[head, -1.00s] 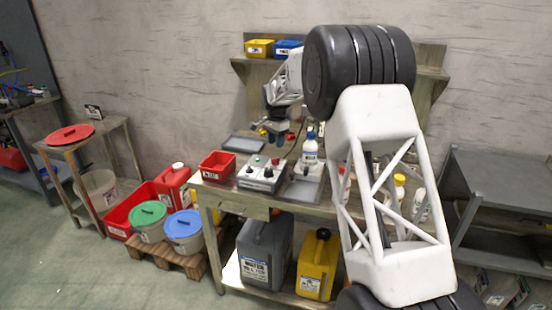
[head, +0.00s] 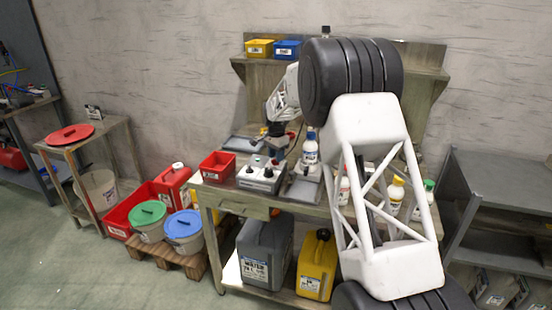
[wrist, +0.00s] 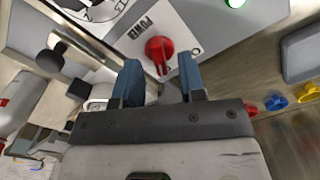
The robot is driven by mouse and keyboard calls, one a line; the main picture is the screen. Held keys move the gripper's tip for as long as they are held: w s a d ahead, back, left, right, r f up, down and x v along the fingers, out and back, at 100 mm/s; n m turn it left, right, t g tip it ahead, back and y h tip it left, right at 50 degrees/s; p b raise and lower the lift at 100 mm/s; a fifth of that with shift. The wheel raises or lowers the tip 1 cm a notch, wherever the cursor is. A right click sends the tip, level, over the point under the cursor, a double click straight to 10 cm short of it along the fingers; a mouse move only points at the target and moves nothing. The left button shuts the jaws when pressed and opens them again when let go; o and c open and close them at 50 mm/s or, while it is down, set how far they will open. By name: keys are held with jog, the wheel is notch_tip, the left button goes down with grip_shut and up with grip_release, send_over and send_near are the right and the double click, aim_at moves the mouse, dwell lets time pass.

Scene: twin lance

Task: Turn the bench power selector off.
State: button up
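The red power selector (wrist: 159,48) is a knob on a light panel (wrist: 205,22) marked POWER in the wrist view. Its narrow handle points toward the bottom of that picture, and a round mark shows to its right. My gripper (wrist: 159,62) is open, its two blue fingers on either side of the knob in the picture; I cannot tell whether they touch it. In the head view, the grey control box (head: 258,184) sits on the bench, and my gripper (head: 276,148) is just above its back right part. The selector is hard to make out there.
A lit green lamp (wrist: 236,3) and a black knob (wrist: 50,58) are nearby in the wrist view. A red bin (head: 217,167) stands left of the box and a white bottle with a blue cap (head: 310,152) stands to its right.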

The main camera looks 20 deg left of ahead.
jog(key=shift+f, duration=0.65)
grip_shut()
jog(key=shift+n, duration=0.4)
jog(key=n, duration=0.4)
jog(key=shift+n, duration=0.4)
jog(key=n, duration=0.6)
jog(key=shift+a, duration=0.1)
jog(key=shift+n, duration=0.3)
